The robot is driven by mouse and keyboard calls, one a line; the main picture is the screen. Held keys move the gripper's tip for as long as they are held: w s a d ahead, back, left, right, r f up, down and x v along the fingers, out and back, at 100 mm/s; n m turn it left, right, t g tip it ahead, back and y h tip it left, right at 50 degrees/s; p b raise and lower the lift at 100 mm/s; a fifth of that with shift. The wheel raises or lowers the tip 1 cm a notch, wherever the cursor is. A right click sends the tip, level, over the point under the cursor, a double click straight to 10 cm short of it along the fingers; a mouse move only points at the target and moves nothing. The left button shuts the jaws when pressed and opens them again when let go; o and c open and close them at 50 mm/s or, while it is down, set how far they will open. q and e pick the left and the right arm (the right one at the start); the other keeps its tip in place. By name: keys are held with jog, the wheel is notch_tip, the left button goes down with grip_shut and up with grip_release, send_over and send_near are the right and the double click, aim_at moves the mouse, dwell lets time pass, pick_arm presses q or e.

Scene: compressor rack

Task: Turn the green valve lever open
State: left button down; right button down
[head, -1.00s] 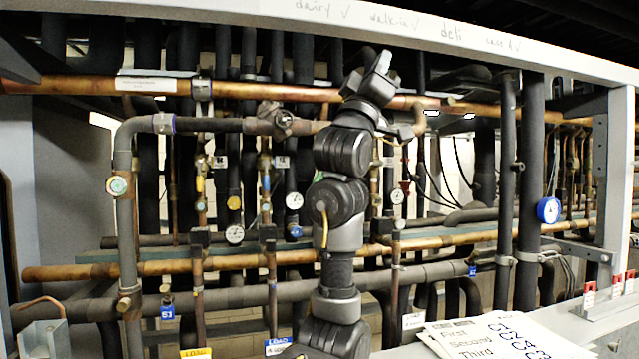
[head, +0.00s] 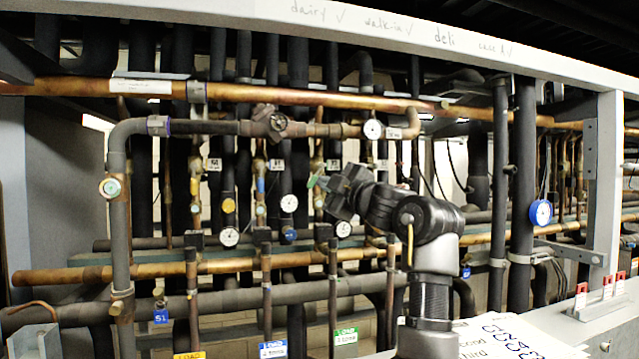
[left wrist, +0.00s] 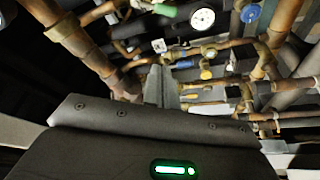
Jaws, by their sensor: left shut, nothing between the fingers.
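The green valve lever (head: 312,181) shows as a small green piece on a thin vertical copper pipe near the middle of the rack in the head view. A green handle (left wrist: 163,10), which seems to be this lever, shows at the top edge of the left wrist view. My left gripper (head: 324,184) is shut and empty, with its fingertips right beside the lever and partly covering it. I cannot tell whether they touch. In the left wrist view my fingers (left wrist: 162,85) are together and apart from the green handle. My right gripper is not in view.
A yellow lever (head: 194,187) and a blue lever (head: 261,185) sit on neighbouring pipes to the left. Papers (head: 500,335) lie at the lower right.

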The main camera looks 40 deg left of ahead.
aim_at(316, 176)
pick_arm(q)
jog(key=w+a+p, duration=0.5)
jog(key=a+p, duration=0.2)
jog(key=a, duration=0.2)
jog(key=shift+w+a, duration=0.25)
jog(key=shift+a, duration=0.15)
jog(key=shift+f, duration=0.1)
